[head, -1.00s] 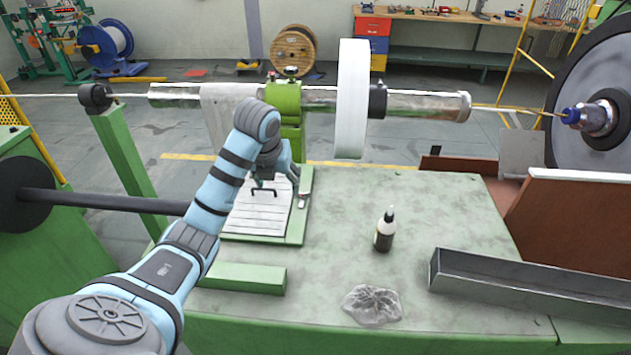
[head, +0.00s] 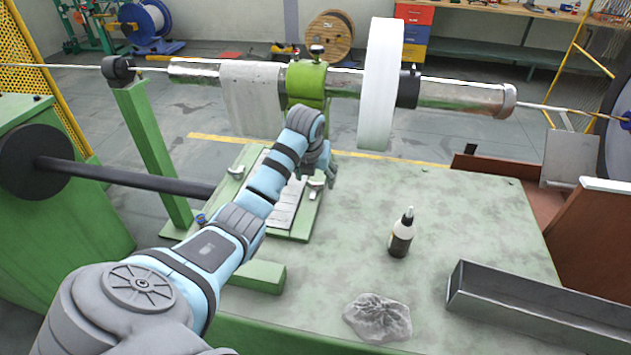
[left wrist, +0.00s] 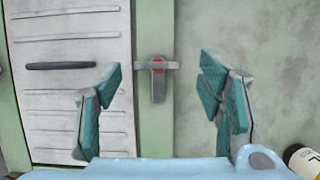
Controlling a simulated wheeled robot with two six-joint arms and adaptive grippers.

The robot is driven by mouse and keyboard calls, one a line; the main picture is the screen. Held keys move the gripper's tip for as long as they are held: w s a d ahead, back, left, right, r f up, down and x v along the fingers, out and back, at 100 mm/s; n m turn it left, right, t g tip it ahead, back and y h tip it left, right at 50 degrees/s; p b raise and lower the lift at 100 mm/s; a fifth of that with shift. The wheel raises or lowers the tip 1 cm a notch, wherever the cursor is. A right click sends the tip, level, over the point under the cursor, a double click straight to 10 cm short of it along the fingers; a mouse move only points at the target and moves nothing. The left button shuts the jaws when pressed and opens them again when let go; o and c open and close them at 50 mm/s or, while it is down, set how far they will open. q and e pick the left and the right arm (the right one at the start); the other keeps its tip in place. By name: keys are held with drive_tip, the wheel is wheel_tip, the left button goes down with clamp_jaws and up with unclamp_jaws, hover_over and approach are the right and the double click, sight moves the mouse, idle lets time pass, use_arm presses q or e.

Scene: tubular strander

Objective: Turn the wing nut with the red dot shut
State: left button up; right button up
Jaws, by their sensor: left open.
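The wing nut with the red dot (left wrist: 158,66) is in the middle of the left wrist view, on the green frame beside the ribbed cover (left wrist: 75,110). Its grey crossbar lies across the picture, its left end at the cover's edge, and a short tab points down. My left gripper (left wrist: 162,78) is open, one finger on each side of the nut and apart from it. In the head view, my left gripper (head: 326,172) hangs over the right edge of the cover (head: 285,212), with a wing nut (head: 317,186) just beside it. My right gripper is out of view.
A dark bottle (head: 402,234), a crumpled cloth (head: 377,318) and a long metal channel (head: 530,300) are on the green bench top (head: 450,215). A white disc (head: 381,85) and shaft are above, behind my gripper.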

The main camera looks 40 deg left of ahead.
use_arm(q)
drive_tip(key=shift+x, duration=1.15)
drive_tip(key=shift+s+a+r, duration=0.1)
drive_tip(key=shift+s+r, duration=0.05)
drive_tip(key=c, duration=1.1)
drive_tip(key=shift+c, duration=0.2)
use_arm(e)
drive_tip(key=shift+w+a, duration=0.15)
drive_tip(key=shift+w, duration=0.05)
